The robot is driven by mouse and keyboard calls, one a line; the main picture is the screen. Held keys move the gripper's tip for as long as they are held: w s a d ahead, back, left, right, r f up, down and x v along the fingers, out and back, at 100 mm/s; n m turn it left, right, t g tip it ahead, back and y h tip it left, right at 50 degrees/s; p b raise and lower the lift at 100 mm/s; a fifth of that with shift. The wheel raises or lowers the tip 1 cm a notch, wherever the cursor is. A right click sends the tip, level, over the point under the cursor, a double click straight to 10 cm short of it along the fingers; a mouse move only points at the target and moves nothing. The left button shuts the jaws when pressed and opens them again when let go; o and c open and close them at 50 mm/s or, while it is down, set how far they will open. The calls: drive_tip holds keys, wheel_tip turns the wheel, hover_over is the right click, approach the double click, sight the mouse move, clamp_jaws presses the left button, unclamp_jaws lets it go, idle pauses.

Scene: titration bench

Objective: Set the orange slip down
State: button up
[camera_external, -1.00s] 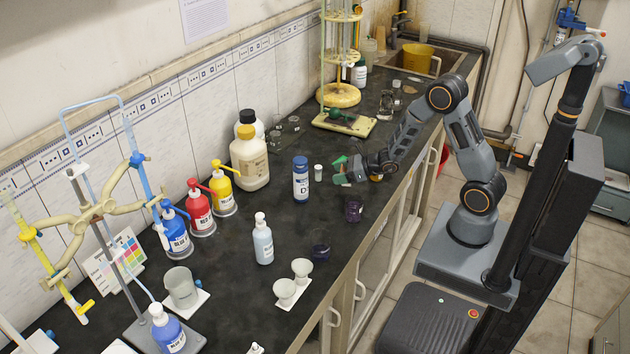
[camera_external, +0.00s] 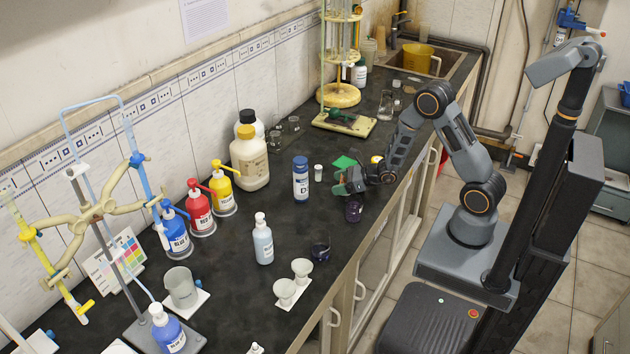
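A small yellow thing (camera_external: 376,159) shows just behind my wrist.
A dark purple jar (camera_external: 353,211) stands just in front of my gripper. A dark glass dish (camera_external: 320,251) lies nearer. Bare bench (camera_external: 225,270) lies left of that dish.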

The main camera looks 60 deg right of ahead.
drive_tip(key=shift+o, duration=1.2)
drive_tip(key=shift+r, duration=0.1)
drive_tip(key=shift+s+r, duration=0.1)
drive_tip(key=shift+r, duration=0.05)
drive_tip(key=p+v, duration=0.1)
drive_tip(key=v, duration=0.8)
drive_tip(key=shift+s+d+r, duration=0.1)
drive_tip(key=shift+d+r, duration=0.05)
drive_tip(key=shift+r, duration=0.05)
drive_tip(key=shift+s+d+r+p, duration=0.15)
drive_tip(key=shift+s+p, duration=0.15)
drive_tip(key=shift+p, duration=0.85)
drive_tip(key=p+v, duration=0.1)
drive_tip(key=p, duration=0.2)
drive_tip(key=shift+s+d, duration=0.1)
drive_tip(key=shift+s, duration=0.2)
